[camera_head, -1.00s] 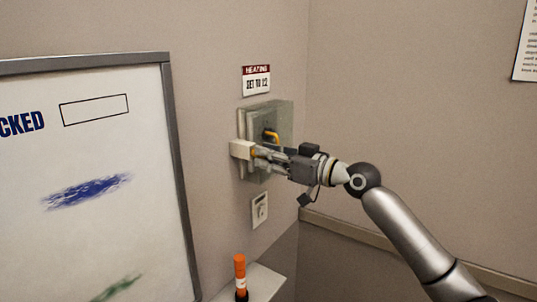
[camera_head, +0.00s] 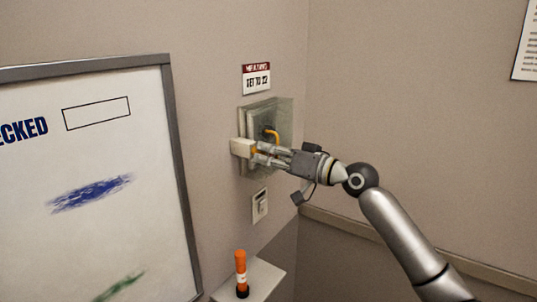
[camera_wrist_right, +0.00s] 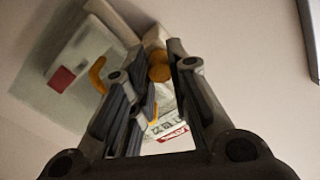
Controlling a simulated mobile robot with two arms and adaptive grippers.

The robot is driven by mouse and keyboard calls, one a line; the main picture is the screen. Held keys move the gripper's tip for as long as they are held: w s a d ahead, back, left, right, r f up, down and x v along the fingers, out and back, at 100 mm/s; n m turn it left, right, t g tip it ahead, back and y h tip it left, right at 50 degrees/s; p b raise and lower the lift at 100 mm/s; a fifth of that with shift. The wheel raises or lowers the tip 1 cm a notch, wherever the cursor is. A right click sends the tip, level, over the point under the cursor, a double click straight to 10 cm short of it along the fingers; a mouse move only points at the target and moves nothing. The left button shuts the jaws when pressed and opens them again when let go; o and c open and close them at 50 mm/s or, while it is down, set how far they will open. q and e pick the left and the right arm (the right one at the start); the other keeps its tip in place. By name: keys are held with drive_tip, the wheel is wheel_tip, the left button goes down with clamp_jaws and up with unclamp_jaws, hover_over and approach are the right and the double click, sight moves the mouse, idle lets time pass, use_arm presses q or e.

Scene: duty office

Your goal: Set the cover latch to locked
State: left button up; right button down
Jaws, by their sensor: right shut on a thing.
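A wall box with a clear cover (camera_head: 284,112) is mounted under a small sign, and a curved orange handle (camera_head: 271,134) shows inside it. A cream block (camera_head: 242,148) stands at the cover's lower left edge. A small orange latch knob (camera_wrist_right: 159,72) shows by this block, between my fingertips in the right wrist view. My right gripper (camera_head: 258,153) reaches in from the right and is shut on the latch knob. The fingers partly hide the knob, and I cannot read its locked or unlocked marking. My left gripper is not in view.
A red-and-white sign (camera_head: 256,79) hangs above the box and a small wall switch (camera_head: 260,206) sits below. A framed whiteboard (camera_head: 85,215) stands at left. An orange marker (camera_head: 241,272) stands on a ledge (camera_head: 264,280) below. The wall at right is mostly clear.

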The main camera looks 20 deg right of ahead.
drive_tip(key=c, duration=1.6)
unclamp_jaws()
drive_tip(key=v, duration=1.2)
